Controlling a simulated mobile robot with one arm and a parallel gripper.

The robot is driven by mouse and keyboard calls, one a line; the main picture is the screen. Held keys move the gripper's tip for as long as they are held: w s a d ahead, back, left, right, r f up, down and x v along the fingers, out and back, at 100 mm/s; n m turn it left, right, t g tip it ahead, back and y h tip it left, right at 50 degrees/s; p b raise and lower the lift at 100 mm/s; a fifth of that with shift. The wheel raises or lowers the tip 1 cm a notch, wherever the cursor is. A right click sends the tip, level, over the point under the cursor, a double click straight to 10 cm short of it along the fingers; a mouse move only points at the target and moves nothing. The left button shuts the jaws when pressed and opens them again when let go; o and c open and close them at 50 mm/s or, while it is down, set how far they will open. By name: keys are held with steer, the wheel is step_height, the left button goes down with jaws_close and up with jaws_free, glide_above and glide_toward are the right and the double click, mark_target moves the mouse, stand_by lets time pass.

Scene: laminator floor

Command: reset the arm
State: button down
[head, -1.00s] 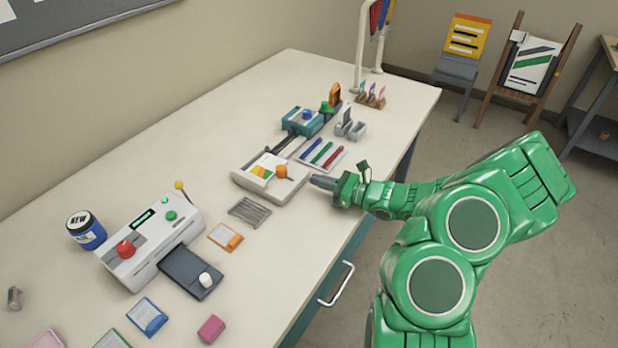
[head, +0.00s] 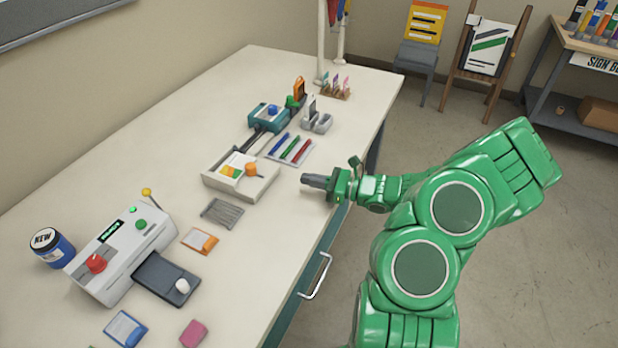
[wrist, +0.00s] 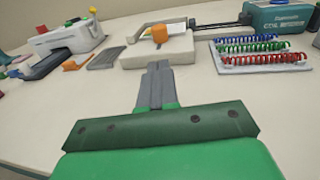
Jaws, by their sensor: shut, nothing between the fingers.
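My gripper (head: 307,181) is at the end of my green arm, above the right edge of the white table (head: 118,140). Its grey fingers are shut with nothing between them. In the wrist view, the closed fingers (wrist: 157,72) point toward the white device with the orange knob (wrist: 160,48). In the head view, that device (head: 241,184) lies to the left of the fingertips, with a gap between them. The arm is bent, with its large joints in the lower right.
A white laminator (head: 122,256) stands at the left, beside a blue jar (head: 54,250). A tray of coloured coils (head: 290,149) and a teal machine (head: 268,117) are farther back. A drawer handle (head: 316,277) sticks out at the table's front.

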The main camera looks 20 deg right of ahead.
steer(key=s+a+r+n+g, duration=0.5)
steer(key=a+r+n, duration=0.1)
steer(key=a, duration=0.2)
steer(key=s+a+r+n+g, duration=0.5)
steer(key=a+r+n, duration=0.1)
steer(key=a, duration=0.1)
steer(key=s+a+r+n+g+h, duration=0.2)
steer(key=s+n, duration=0.2)
steer(key=s, duration=0.2)
steer(key=s+a+r+n+g+h, duration=0.2)
steer(key=s+n+h, duration=0.1)
steer(key=s, duration=0.3)
steer(key=s+d+r+n+t+h, duration=0.1)
steer(key=s+d+r+n+h, duration=0.1)
steer(key=s, duration=0.5)
steer(key=s+d+r+n+h, duration=0.2)
steer(key=s+d+n+h, duration=0.2)
steer(key=s+d+h, duration=0.3)
steer(key=shift+s+d+t, duration=0.4)
steer(key=shift+s+d, duration=0.2)
steer(key=shift+d, duration=0.45)
